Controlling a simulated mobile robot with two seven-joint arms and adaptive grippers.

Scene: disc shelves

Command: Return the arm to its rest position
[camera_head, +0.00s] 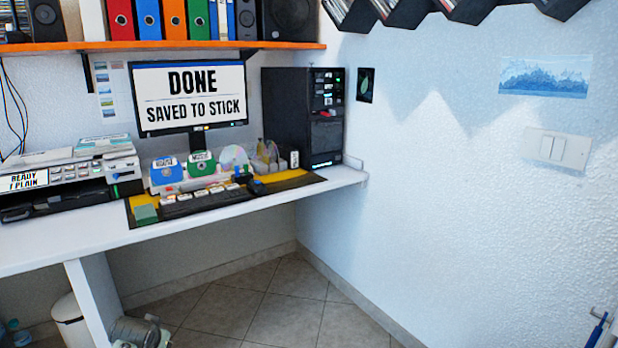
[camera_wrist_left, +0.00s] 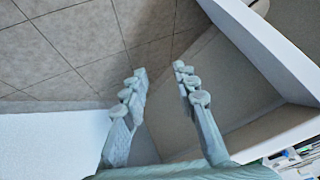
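My left gripper (camera_wrist_left: 160,73) shows in the left wrist view. Its two pale grey-green fingers stand apart, with nothing between them. Beyond the fingertips are tiled floor and a grey surface. The gripper cannot be made out clearly in the head view. A grey metallic part low at the left there may be part of my arm, but I cannot tell. My right gripper is not in view.
In the head view, a white desk (camera_head: 110,232) carries a printer (camera_head: 70,178), a monitor (camera_head: 188,96) reading "DONE SAVED TO STICK", a keyboard (camera_head: 200,199) and a black computer tower (camera_head: 300,115). Tiled floor (camera_head: 285,315) is clear beside the right wall.

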